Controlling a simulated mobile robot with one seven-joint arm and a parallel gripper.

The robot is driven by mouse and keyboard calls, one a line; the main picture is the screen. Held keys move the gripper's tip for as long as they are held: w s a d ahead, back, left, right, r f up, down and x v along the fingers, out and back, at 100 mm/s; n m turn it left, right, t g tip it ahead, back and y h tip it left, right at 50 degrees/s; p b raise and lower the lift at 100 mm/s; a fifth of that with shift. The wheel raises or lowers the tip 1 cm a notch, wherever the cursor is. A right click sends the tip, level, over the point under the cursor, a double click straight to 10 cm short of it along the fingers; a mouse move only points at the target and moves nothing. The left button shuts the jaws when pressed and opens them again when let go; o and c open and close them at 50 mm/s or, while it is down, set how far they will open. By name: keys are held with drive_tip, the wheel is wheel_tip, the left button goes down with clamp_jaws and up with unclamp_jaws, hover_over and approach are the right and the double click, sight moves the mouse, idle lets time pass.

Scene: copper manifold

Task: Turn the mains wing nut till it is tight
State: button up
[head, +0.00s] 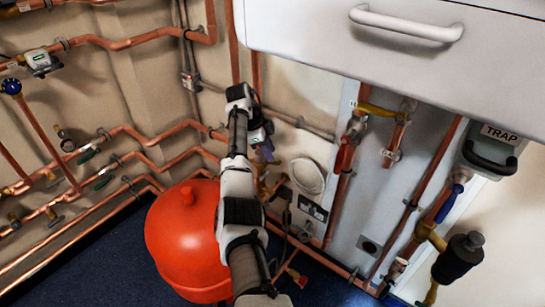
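My arm reaches up from the bottom edge, bends at the top and comes down to my gripper (265,152), in front of the wall pipes. The gripper is small and dark here, and I cannot see whether its fingers are apart. Just below it is a brass fitting (272,186) on the copper pipework, partly hidden by my arm. I cannot make out the mains wing nut clearly; it may be at this fitting, behind the gripper. I cannot tell whether the gripper touches anything.
A red round vessel (187,240) stands left of my arm. A white cabinet with a handle (405,24) overhangs at upper right. A box marked TRAP (492,148) and a black-topped valve (460,255) are at right. Copper pipes (110,170) line the left wall.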

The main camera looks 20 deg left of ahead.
drive_tip(key=v, duration=1)
drive_tip(key=shift+r, duration=0.25)
drive_tip(key=shift+a+f, duration=0.1)
